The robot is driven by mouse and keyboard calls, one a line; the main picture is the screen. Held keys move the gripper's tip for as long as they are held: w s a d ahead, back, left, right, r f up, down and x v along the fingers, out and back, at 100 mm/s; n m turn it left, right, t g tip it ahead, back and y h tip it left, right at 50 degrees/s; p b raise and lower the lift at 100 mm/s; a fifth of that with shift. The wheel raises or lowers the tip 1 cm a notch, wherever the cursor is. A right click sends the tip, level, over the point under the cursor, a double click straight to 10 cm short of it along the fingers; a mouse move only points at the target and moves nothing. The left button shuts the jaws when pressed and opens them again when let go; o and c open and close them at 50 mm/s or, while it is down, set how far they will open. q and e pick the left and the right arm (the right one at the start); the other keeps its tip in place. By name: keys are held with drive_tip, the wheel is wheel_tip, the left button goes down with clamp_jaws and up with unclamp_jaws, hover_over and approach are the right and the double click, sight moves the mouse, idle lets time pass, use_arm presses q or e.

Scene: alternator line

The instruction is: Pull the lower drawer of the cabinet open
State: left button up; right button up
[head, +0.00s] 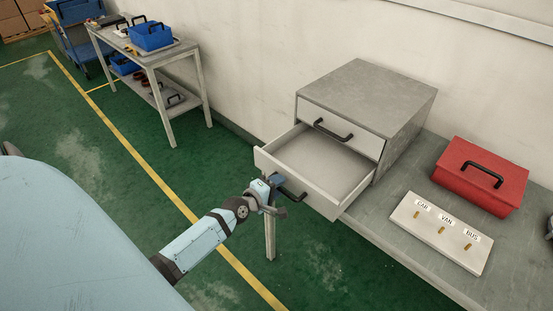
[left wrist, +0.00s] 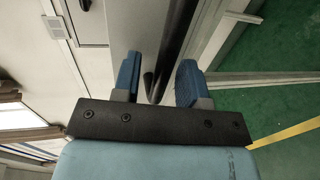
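The grey cabinet (head: 372,95) stands on a bench by the wall. Its lower drawer (head: 318,165) is pulled well out and looks empty inside. Its upper drawer (head: 340,128) is shut. My left gripper (head: 279,194) is at the front of the lower drawer, at its black handle (head: 294,193). In the left wrist view the dark handle bar (left wrist: 174,45) runs between the two blue fingers, with a gap visible on each side. The fingers are open around it. My right gripper is not in view.
On the bench right of the cabinet are a red toolbox (head: 481,178) and a white board (head: 440,232) labelled CAR, VAN and BUS. A side table (head: 170,55) with blue bins stands at the back left. Green floor is clear in front of the drawer.

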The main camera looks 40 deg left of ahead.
use_arm(q)
drive_tip(key=shift+s, duration=0.1)
drive_tip(key=b+v, duration=0.1)
drive_tip(key=v, duration=1.2)
drive_tip(key=shift+s+b, duration=0.3)
drive_tip(key=shift+b, duration=0.05)
drive_tip(key=shift+a, duration=0.1)
drive_tip(key=s+d+f+m+g+h+p, duration=0.1)
drive_tip(key=s+d+f+m, duration=0.3)
drive_tip(key=d+m, duration=0.6)
drive_tip(key=s+d+f+m+g+h+p, duration=0.1)
drive_tip(key=s+d+f+m+g, duration=0.2)
drive_tip(key=d+m, duration=0.7)
drive_tip(key=shift+s+d+f+g, duration=0.3)
drive_tip(key=shift+s+d+f, duration=0.05)
drive_tip(key=shift+s+f, duration=0.2)
